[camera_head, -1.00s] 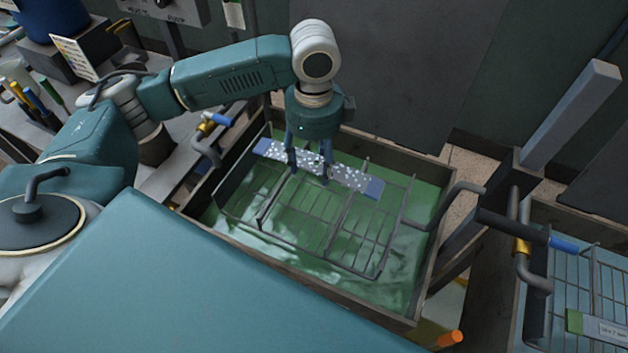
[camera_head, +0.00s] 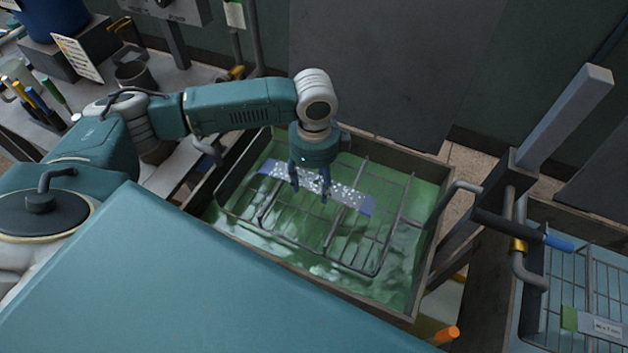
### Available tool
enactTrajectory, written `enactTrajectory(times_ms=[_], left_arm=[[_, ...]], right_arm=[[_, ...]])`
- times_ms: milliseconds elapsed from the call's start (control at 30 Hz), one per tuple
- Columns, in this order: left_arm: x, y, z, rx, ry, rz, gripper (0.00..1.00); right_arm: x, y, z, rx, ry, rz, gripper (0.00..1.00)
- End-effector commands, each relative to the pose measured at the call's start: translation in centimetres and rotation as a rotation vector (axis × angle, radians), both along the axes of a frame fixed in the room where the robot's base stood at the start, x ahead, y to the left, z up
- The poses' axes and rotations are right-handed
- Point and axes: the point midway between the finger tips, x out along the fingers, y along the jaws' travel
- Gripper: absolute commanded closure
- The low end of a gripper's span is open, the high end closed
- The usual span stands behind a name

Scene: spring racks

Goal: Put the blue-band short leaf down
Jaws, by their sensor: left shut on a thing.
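The blue-band short leaf (camera_head: 348,196) is a flat grey strip with white speckles and blue ends. It lies within the wire rack (camera_head: 378,262) in the tank of green liquid (camera_head: 408,255). My left gripper (camera_head: 310,190) points down from above and is shut on the middle of the leaf, its fingers hiding part of it. Whether the leaf rests on the rack's wires or is under the liquid surface, I cannot tell. My right gripper is not in view.
The tank's wall (camera_head: 437,225) surrounds the rack. A second tank with a wire rack (camera_head: 590,280) and a green-ended leaf (camera_head: 570,319) stands at the right. A grey post (camera_head: 565,120) rises between. A bench with a cup (camera_head: 135,75) and tools is at the left.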

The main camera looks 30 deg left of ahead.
Motion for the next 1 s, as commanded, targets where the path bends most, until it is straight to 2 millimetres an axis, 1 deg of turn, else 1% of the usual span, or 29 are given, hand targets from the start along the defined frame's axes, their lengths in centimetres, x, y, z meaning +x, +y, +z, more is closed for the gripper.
enactTrajectory(times_ms=[367, 400, 467, 800, 933, 1000], left_arm=[[0.1, 0.0, -0.8, -0.001, -0.002, 0.0, 0.87], [0.0, 0.0, -0.9, 0.001, 0.0, 0.0, 0.37], [0.0, 0.0, -0.9, 0.001, 0.0, 0.0, 0.26], [0.1, 0.0, -0.7, 0.0, -0.001, 0.0, 0.26], [0.1, 0.0, 0.6, -0.001, -0.003, 0.0, 0.26], [0.2, 0.0, 1.8, -0.001, -0.005, -0.001, 0.26]], right_arm=[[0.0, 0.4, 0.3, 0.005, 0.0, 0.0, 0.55], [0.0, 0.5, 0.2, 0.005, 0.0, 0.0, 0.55], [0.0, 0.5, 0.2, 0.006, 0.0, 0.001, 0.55], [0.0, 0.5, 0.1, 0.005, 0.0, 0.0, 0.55], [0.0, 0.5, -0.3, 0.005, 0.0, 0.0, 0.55], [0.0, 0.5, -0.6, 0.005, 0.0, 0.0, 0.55]])
